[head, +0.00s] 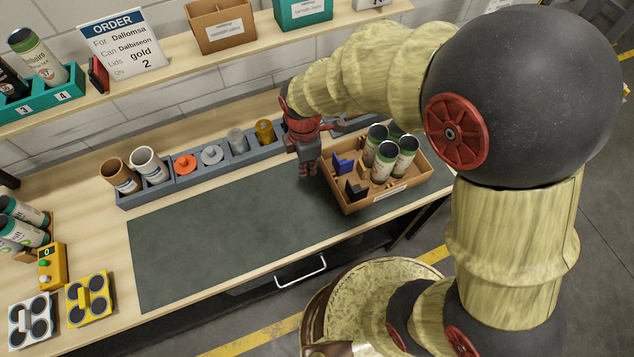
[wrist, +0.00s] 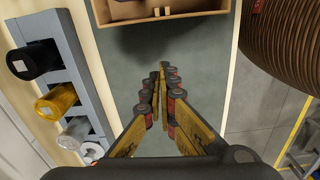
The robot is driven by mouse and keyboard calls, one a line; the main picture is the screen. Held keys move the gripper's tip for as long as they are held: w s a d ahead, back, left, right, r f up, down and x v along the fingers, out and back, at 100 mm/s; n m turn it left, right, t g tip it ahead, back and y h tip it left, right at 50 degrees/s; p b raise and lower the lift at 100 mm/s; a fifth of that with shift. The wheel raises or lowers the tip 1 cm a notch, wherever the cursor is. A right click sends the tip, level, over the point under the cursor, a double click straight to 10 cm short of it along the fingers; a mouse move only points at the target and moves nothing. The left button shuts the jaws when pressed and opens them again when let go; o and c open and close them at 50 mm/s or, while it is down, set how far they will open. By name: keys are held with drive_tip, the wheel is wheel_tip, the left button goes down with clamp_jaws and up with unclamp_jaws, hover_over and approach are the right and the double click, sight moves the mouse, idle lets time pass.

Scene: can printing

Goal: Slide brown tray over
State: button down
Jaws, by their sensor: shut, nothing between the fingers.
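The brown tray (head: 375,202) sits on the right end of the dark green mat in the head view. It holds several cans with green tops, a blue piece (head: 344,164) and a black piece (head: 356,190). My gripper (head: 308,175) is shut and empty, just left of the tray's left wall, fingers pointing down. In the wrist view the closed fingertips (wrist: 160,72) lie over the mat, with the tray's edge (wrist: 160,20) ahead of them at the top.
A grey rack (head: 210,170) with cups, an orange part and small cylinders runs along the back of the mat (head: 220,235). The mat left of my gripper is clear. A yellow device (head: 51,267) and two carriers stand at the left. A shelf (head: 160,75) hangs above.

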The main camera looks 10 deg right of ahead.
drive_tip(key=shift+n, duration=0.4)
wheel_tip(320, 180, down, 11)
drive_tip(key=shift+r+b, duration=0.2)
drive_tip(key=shift+b, duration=0.85)
drive_tip(key=d, duration=0.2)
drive_tip(key=w+d, duration=0.1)
drive_tip(key=shift+d+r, duration=0.25)
drive_tip(key=shift+r, duration=0.05)
drive_tip(key=shift+w+d, duration=0.15)
drive_tip(key=shift+d, duration=0.05)
